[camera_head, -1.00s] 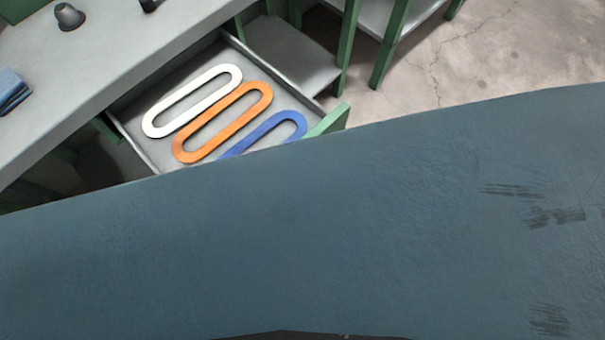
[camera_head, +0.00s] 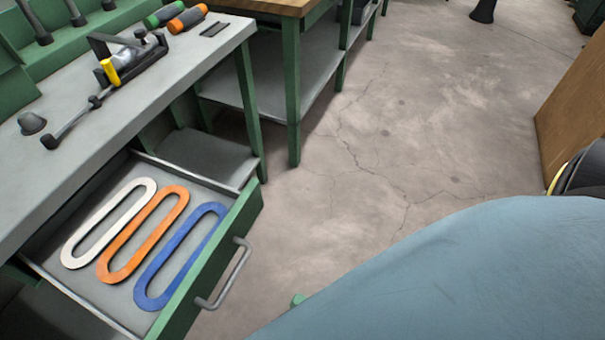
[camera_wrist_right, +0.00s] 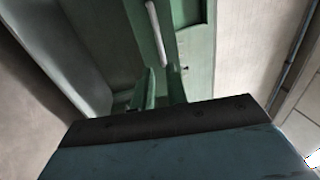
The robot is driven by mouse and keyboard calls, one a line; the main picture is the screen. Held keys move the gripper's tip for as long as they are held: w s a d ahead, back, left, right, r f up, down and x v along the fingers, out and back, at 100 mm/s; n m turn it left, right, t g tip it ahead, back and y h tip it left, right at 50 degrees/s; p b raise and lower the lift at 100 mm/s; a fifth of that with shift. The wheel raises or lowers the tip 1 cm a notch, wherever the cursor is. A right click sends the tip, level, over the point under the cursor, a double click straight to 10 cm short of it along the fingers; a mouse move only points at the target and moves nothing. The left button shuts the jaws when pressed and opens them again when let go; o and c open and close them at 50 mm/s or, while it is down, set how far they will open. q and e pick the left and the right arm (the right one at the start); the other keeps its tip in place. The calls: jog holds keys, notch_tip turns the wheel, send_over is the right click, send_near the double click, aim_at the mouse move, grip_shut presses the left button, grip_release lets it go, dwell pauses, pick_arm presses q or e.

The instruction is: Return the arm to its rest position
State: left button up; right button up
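My right arm's broad blue link (camera_head: 470,285) fills the lower right of the head view and hides the floor behind it. A small green tip beside the link, apparently part of my right gripper (camera_head: 298,299), shows just past its edge. In the right wrist view two green fingers of the right gripper (camera_wrist_right: 161,86) stand apart with a narrow gap. I see nothing held between them. A green surface with a pale bar (camera_wrist_right: 157,35), perhaps the drawer front and handle, lies beyond them. My left gripper is not in view.
An open drawer (camera_head: 228,240) with a grey handle (camera_head: 226,280) holds white (camera_head: 75,239), orange (camera_head: 112,258) and blue (camera_head: 150,283) oval frames. The workbench (camera_head: 135,95) above carries tools. Bare floor (camera_head: 400,130) lies right of it. A wooden panel (camera_head: 575,115) stands far right.

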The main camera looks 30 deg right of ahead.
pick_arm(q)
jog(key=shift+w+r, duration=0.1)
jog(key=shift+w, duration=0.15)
pick_arm(e)
jog(key=shift+w, duration=0.1)
